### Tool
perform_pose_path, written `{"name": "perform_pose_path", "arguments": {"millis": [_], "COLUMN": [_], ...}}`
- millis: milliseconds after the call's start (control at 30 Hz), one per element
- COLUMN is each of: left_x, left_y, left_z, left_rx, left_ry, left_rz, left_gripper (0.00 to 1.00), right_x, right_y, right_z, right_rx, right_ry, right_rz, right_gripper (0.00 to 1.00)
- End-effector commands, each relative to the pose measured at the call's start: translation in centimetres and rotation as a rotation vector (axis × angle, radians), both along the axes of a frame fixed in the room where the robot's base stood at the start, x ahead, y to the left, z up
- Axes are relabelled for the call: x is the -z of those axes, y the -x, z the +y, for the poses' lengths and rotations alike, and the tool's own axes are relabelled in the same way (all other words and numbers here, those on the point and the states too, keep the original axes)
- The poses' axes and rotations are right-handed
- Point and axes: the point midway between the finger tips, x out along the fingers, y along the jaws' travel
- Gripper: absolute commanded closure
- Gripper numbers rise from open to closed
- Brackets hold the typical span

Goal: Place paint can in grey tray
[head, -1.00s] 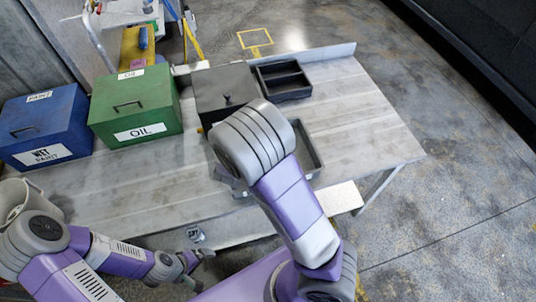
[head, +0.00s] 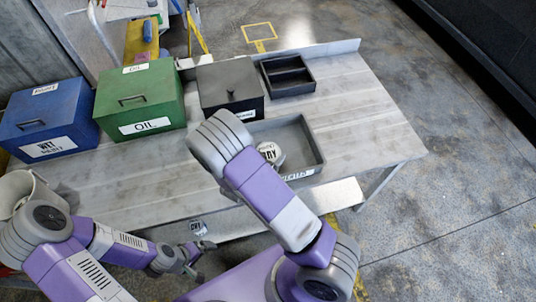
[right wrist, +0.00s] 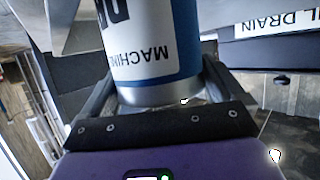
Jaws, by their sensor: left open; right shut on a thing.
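The grey tray (head: 319,150) is on the table, partly hidden by my right arm. My right gripper (right wrist: 152,85) is shut on a can (right wrist: 150,70) with a white and blue label reading "MACHIN…" upside down and a silver rim. My left gripper (head: 190,256) is open and empty, below the table's front edge.
A blue box (head: 45,125), a green oil box (head: 140,98) and a dark knobbed box (head: 230,85) line the table's back. A small divided black tray (head: 287,76) is beside them. The table's right end is clear. An "…L DRAIN" label (right wrist: 276,24) is near the held can.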

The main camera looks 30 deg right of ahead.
Motion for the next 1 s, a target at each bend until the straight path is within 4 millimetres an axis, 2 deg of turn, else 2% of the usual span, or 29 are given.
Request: {"name": "perform_pose_path", "arguments": {"millis": [100, 433, 467, 800, 1000], "left_x": [0.1, 0.4, 0.3, -0.1, 0.0], "left_y": [0.0, 0.0, 0.0, 0.0, 0.0], "left_z": [0.0, 0.0, 0.0, 0.0, 0.0], "left_rx": [0.000, 0.000, 0.000, 0.000, 0.000], "left_ry": [0.000, 0.000, 0.000, 0.000, 0.000], "left_rz": [0.000, 0.000, 0.000, 0.000, 0.000], "left_gripper": [0.00, 0.00, 0.00, 0.00, 0.00], "right_x": [0.6, 0.9, 1.0, 0.4, -0.8], "right_y": [0.0, 0.0, 0.0, 0.0, 1.6], "right_z": [0.0, 0.0, 0.0, 0.1, 3.0], "right_rx": [0.001, 0.000, -0.001, -0.001, -0.006], "right_ry": [0.001, 0.001, -0.001, -0.001, -0.003], "right_rz": [-0.003, -0.003, -0.001, -0.001, -0.001], "right_gripper": [0.78, 0.78, 0.02, 0.00, 0.00]}}
